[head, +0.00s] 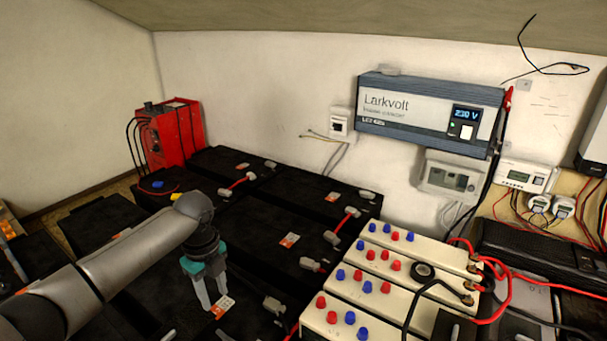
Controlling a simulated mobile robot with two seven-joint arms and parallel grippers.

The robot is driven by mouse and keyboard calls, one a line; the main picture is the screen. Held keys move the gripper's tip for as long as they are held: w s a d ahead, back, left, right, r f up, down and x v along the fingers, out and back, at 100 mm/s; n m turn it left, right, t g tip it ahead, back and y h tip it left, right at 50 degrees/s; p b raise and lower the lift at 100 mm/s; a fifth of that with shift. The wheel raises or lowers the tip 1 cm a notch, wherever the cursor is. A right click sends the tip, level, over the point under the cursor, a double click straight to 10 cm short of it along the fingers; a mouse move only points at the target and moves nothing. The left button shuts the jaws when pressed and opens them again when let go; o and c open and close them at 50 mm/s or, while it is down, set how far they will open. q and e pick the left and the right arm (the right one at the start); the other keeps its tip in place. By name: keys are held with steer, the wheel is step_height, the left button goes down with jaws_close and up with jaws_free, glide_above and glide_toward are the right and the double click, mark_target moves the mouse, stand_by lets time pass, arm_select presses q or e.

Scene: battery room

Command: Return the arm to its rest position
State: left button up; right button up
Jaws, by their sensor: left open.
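My left arm comes in from the left, and its grey links reach over the black batteries. My left gripper (213,293) has a teal body and pale fingers that point down. The fingers are apart, with nothing seen between them. They are over a black battery top, beside a small orange and white label (222,306); I cannot tell whether they touch it. My right gripper is not in view.
Black batteries (255,235) with red link cables fill the middle. Cream battery blocks (385,275) with red and blue caps stand at the right, with loose cables. A red charger (172,135) stands at the back left. A Larkvolt inverter (430,112) hangs on the wall.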

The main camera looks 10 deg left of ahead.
arm_select(q)
steer(key=s+d+f+n+t+h, duration=0.1)
steer(key=s+d+f+n, duration=0.25)
steer(key=s+d, duration=0.3)
steer(key=s+d+f+n+t+h, duration=0.1)
steer(key=s+d+f+n, duration=0.25)
steer(key=s+d, duration=0.35)
steer(key=s+a+r+n+t+y, duration=0.2)
steer(key=s+r+n, duration=0.2)
steer(key=s+n, duration=0.75)
step_height(320, 180, down, 24)
steer(key=s+n+g+b, duration=0.1)
steer(key=n+g, duration=0.1)
steer(key=s+a+f+g+b, duration=0.1)
steer(key=s+a+f, duration=0.2)
steer(key=s+f, duration=1.1)
steer(key=shift+s+f, duration=0.15)
steer(key=shift+s, duration=0.65)
